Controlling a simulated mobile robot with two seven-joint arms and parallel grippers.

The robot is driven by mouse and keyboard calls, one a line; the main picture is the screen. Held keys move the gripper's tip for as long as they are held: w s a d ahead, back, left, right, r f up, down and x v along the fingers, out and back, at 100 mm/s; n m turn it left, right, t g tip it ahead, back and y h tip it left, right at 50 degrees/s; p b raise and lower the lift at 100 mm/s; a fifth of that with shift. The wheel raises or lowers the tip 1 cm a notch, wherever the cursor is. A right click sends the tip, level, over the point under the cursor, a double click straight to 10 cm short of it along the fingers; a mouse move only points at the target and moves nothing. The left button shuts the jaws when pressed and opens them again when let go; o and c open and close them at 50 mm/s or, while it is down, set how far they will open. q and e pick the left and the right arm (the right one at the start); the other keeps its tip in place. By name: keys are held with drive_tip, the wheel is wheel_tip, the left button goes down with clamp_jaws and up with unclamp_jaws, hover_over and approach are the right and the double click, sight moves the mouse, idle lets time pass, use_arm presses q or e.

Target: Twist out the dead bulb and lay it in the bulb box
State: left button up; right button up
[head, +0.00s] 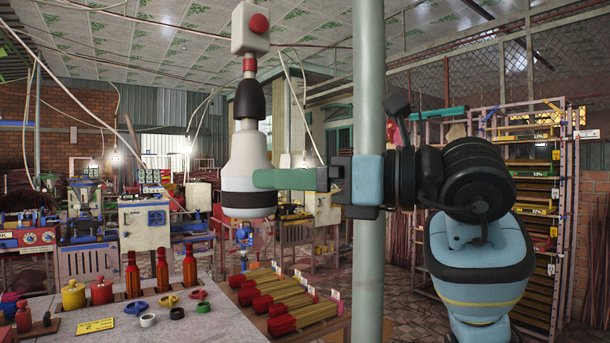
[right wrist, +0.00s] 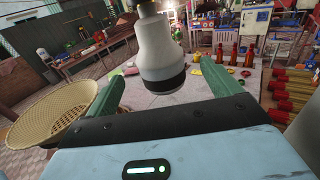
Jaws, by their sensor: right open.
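A white bulb (head: 246,160) with a dark band near its lower end hangs upright and unlit under a black socket (head: 249,99). My right gripper (head: 256,179) reaches in from the right at the bulb's lower half, and a green finger overlaps the bulb's right edge. In the right wrist view the bulb (right wrist: 160,52) hangs between the two spread green fingers of the gripper (right wrist: 167,77), with gaps on both sides. The gripper is open and holds nothing. My left gripper is in neither view. I cannot make out a bulb box.
A pale pole (head: 368,90) stands close by my right wrist. A woven basket (right wrist: 65,105) and a white-and-dark object (right wrist: 43,57) lie left in the wrist view.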

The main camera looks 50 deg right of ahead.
sight(250, 176)
drive_tip(key=x, duration=0.5)
drive_tip(key=shift+p, duration=0.35)
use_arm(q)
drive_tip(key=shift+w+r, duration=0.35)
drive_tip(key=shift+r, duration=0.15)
use_arm(e)
drive_tip(key=shift+x, duration=0.85)
drive_tip(key=c, duration=1)
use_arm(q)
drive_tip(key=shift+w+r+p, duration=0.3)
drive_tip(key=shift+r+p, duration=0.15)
use_arm(e)
drive_tip(key=shift+o, duration=0.2)
drive_tip(key=shift+m+t+h, duration=0.3)
drive_tip(key=shift+m+h, duration=0.2)
drive_tip(key=shift+h, duration=0.3)
use_arm(q)
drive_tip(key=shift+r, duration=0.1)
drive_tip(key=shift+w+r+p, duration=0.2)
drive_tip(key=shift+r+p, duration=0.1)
drive_tip(key=shift+p, duration=0.05)
use_arm(e)
drive_tip(key=shift+m+h, duration=0.4)
drive_tip(key=shift+h, duration=0.2)
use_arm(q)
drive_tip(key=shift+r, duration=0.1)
use_arm(e)
drive_tip(key=shift+h, duration=0.3)
